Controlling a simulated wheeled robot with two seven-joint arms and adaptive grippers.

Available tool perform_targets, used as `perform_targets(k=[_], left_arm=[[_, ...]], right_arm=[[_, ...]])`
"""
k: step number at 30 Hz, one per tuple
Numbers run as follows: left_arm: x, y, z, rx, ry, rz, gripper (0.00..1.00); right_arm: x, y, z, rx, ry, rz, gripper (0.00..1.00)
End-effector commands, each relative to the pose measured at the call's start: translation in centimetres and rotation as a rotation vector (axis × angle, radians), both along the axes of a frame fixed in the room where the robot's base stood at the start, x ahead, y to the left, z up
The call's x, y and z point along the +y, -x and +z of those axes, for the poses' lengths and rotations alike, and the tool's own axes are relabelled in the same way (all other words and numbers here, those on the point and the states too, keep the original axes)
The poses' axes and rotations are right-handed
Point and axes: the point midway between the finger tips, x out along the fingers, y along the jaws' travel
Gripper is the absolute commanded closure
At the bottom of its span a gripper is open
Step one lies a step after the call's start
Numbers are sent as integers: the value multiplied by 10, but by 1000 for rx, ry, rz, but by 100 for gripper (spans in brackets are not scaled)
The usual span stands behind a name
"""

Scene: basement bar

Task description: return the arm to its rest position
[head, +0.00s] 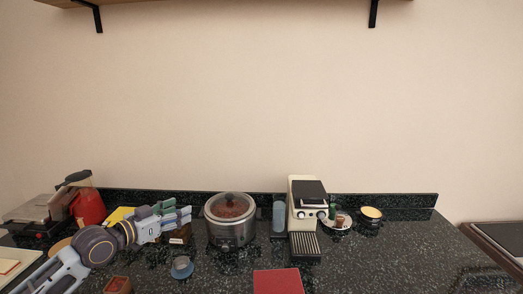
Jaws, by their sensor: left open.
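My left arm comes in from the lower left of the head view and reaches over the dark speckled counter. My left gripper (184,218) is open at its end, with its fingers pointing right toward the slow cooker (231,236). A gap shows between the fingertips and the cooker. I see nothing held between the fingers. A small box with a pale label (179,240) is partly hidden just below the gripper. My right gripper is not in view.
A blue-grey cup (181,268) stands below the gripper. A coffee machine (307,205), a plate (339,220) and a yellow-topped bowl (371,214) stand right of the cooker. A red mat (278,282) lies in front. The right part of the counter (400,255) is clear.

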Motion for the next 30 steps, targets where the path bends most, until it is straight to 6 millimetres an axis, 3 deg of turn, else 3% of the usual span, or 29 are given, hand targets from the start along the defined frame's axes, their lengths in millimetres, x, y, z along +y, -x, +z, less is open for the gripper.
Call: perform_targets(k=[7, 14, 21, 30], left_arm=[[-13, 12, -31, 55, -29, -6, 43], [-31, 34, -76, 141, -76, -9, 43], [-51, 72, -136, 272, -149, 7, 43], [-64, 126, -196, 441, -231, 59, 43]], right_arm=[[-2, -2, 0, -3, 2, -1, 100], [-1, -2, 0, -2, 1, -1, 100], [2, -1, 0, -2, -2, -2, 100], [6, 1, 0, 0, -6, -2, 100]])
